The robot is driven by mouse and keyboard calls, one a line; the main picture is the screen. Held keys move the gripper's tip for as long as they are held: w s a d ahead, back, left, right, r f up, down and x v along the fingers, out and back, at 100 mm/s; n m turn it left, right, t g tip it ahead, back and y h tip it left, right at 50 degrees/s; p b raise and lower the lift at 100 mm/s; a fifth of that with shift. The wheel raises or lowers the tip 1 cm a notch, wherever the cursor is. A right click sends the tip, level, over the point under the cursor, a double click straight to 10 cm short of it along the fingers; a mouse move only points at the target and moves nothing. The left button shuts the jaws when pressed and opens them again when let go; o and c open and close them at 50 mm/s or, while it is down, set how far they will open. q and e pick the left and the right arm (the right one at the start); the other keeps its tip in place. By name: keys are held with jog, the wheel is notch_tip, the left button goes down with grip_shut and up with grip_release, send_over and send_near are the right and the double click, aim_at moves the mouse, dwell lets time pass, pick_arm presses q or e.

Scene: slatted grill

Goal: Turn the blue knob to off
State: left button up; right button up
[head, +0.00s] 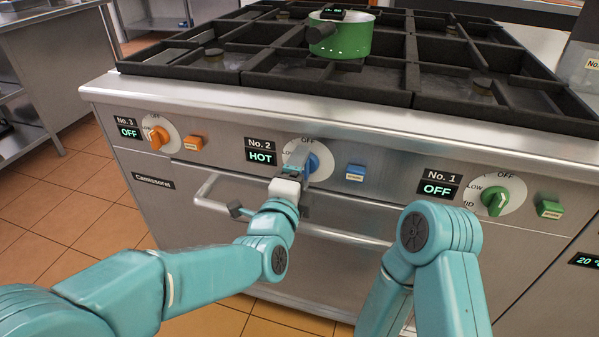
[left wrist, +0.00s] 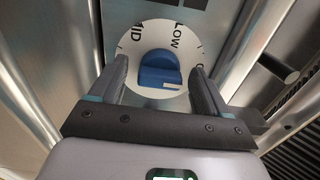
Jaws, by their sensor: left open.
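The blue knob (head: 314,163) sits on a white dial on the stove's front panel, beside the No. 2 display (head: 261,157), which reads HOT. My left gripper (head: 298,157) is at this knob and partly hides it in the head view. In the left wrist view the blue knob (left wrist: 160,70) lies between the two open fingers of my left gripper (left wrist: 158,76), with a gap on each side. LOW and MID show on the dial (left wrist: 187,44) there. My right arm shows in the head view, but its gripper is out of sight.
A blue button (head: 355,172) is right of the dial. The orange knob (head: 158,137) and green knob (head: 495,200) are to either side, with displays reading OFF. An oven handle (head: 345,237) runs below. A green pot (head: 342,38) stands on the grates.

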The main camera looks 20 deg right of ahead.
pick_arm(q)
jog(key=shift+s, duration=0.1)
jog(key=p+v, duration=0.1)
jog(key=v, duration=1.5)
jog(key=shift+a, duration=0.2)
